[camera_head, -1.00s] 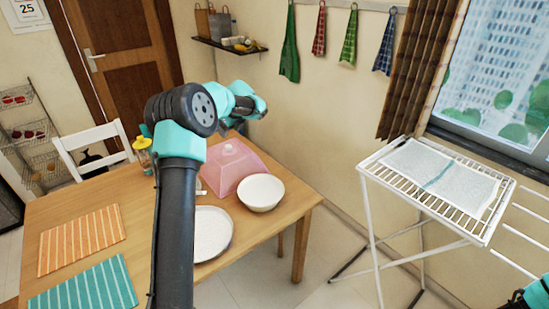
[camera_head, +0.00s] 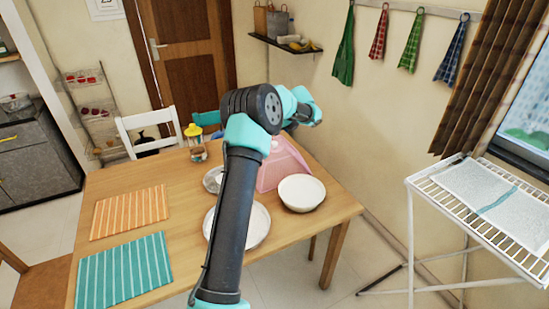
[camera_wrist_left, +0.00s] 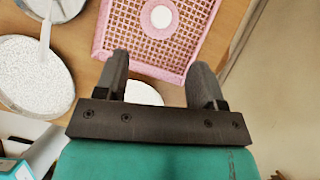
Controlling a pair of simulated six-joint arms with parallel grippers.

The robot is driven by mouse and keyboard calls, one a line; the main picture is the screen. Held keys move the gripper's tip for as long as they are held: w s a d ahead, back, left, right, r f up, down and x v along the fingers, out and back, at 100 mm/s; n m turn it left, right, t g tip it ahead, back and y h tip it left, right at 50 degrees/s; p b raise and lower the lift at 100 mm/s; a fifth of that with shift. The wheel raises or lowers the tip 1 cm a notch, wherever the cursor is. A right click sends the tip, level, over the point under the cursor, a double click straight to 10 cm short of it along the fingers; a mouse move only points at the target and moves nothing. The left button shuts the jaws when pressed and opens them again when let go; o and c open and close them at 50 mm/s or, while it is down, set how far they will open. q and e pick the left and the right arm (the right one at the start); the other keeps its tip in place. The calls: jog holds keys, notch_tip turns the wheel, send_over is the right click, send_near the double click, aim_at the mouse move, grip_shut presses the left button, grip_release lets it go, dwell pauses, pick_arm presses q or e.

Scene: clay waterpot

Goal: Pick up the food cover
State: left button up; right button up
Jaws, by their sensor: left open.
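The food cover (camera_head: 282,170) is a pink mesh dome on the table, partly hidden behind my left arm in the head view. In the left wrist view the cover (camera_wrist_left: 178,62) lies just ahead of the fingers, with a round white knob (camera_wrist_left: 162,17) on top. My left gripper (camera_wrist_left: 160,70) is open and empty, its two fingers apart, above the near edge of the cover. In the head view its fingertips cannot be made out; the wrist is above the cover. My right gripper is not in view.
A white bowl (camera_head: 302,194) stands at the cover's near right side, and a white plate (camera_head: 262,226) lies in front. A yellow-topped jar (camera_head: 194,133) stands behind. Orange (camera_head: 130,212) and teal (camera_head: 125,272) mats lie at left. A drying rack (camera_head: 470,212) stands at right.

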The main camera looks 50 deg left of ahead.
aim_at(275, 143)
pick_arm(q)
jog(key=x, duration=0.7)
jog(key=shift+x, duration=2.55)
jog(key=shift+d, duration=0.1)
jog(key=shift+c, duration=0.3)
grip_shut()
